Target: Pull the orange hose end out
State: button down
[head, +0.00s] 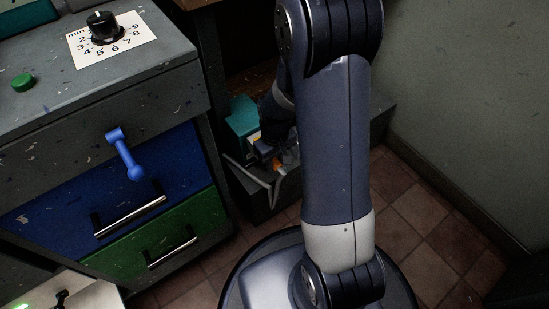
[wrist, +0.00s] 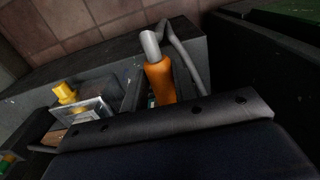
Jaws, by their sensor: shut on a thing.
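The orange hose end (wrist: 160,82) stands out beyond the dark edge of my gripper in the wrist view. A grey tip (wrist: 150,45) joins it, and a grey hose (wrist: 183,50) bends beside it. In the head view, my gripper (head: 268,150) reaches down into the low open box beside the cabinet. A small bit of the orange hose end (head: 279,162) shows just below it. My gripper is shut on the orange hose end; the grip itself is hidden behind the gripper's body.
The grey box (head: 262,204) has raised walls close around my gripper. A teal thing (head: 242,117) and a yellow piece (wrist: 65,93) are near. The cabinet with blue (head: 95,185) and green (head: 150,232) drawers stands left. Tiled floor (head: 425,210) lies open to the right.

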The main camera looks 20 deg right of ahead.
jog(key=shift+s+d, duration=0.1)
jog(key=shift+s, duration=0.1)
jog(key=shift+s+d, duration=0.3)
jog(key=shift+s, duration=0.6)
jog(key=shift+s+d, duration=0.25)
jog(key=shift+s, duration=0.6)
jog(key=shift+s+d, duration=0.3)
jog(key=shift+s, duration=0.6)
